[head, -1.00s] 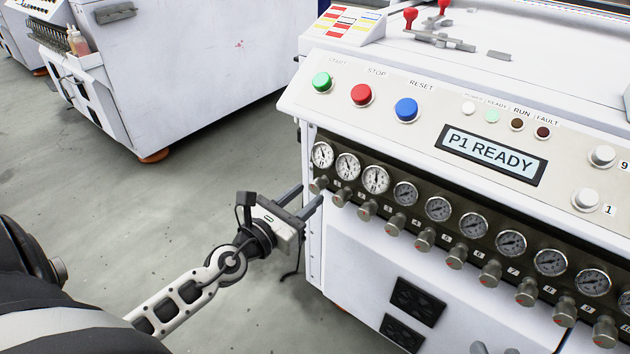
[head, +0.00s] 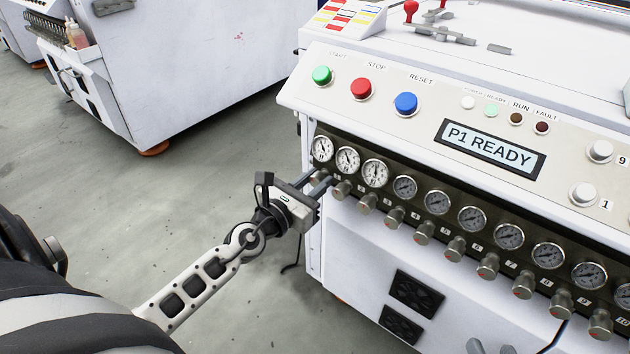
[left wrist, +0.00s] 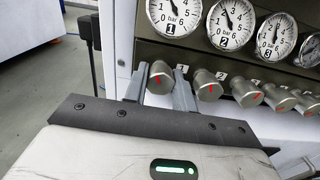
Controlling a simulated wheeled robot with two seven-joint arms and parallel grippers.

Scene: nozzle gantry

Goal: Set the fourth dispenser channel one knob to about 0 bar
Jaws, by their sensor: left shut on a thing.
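The row of dispenser knobs and gauges runs along the front of the white machine. My left gripper (head: 322,184) is shut on the leftmost knob (left wrist: 160,78), below the gauge marked 1 (left wrist: 174,16). This grey knob has a red mark and sits between both fingers in the left wrist view; in the head view the gripper partly hides it. The same gauge shows in the head view (head: 322,148); its needle points up and left, away from the 0. Two grey tips at the bottom edge look like my right gripper (head: 491,348), apart and empty; the rest is cut off.
The second knob (left wrist: 207,84) stands close to the right finger. Green (head: 321,75), red (head: 360,88) and blue (head: 406,103) buttons and a display reading P1 READY (head: 490,147) are above the gauges. Open floor lies to the left.

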